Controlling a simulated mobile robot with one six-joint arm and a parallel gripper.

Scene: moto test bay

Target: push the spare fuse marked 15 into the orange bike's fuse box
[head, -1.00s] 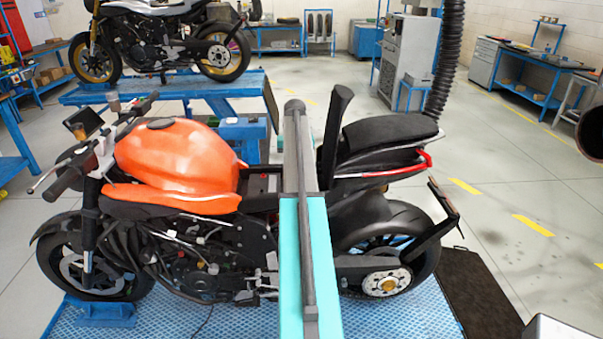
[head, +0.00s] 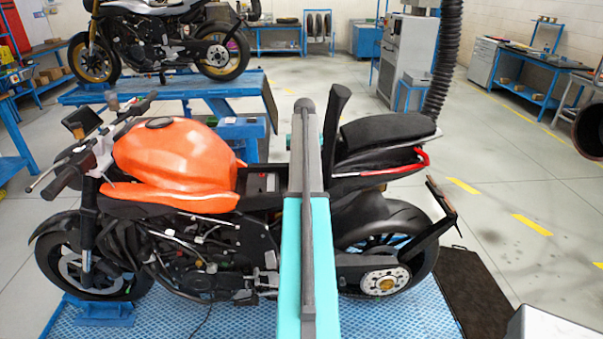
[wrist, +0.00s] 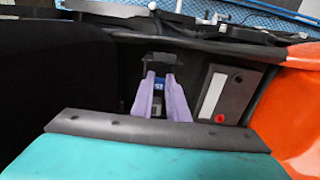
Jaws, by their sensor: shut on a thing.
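In the wrist view my gripper (wrist: 159,78) points down into the dark bay of the orange bike (head: 175,155). Its two pale purple fingers are shut on a small blue piece, which looks like the fuse (wrist: 158,82); its 15 marking cannot be read. A small black block (wrist: 158,61) lies just beyond the fingertips. I cannot tell whether it is the fuse box, nor whether the fuse touches it. In the head view my arm hides the gripper and the fuse.
A grey box with a white strip and a red spot (wrist: 226,93) sits right of my fingers. The orange tank (wrist: 290,115) borders the bay at right. The tilted-up seat panel (head: 333,130) stands close to my arm in the head view. Another bike (head: 165,45) stands behind.

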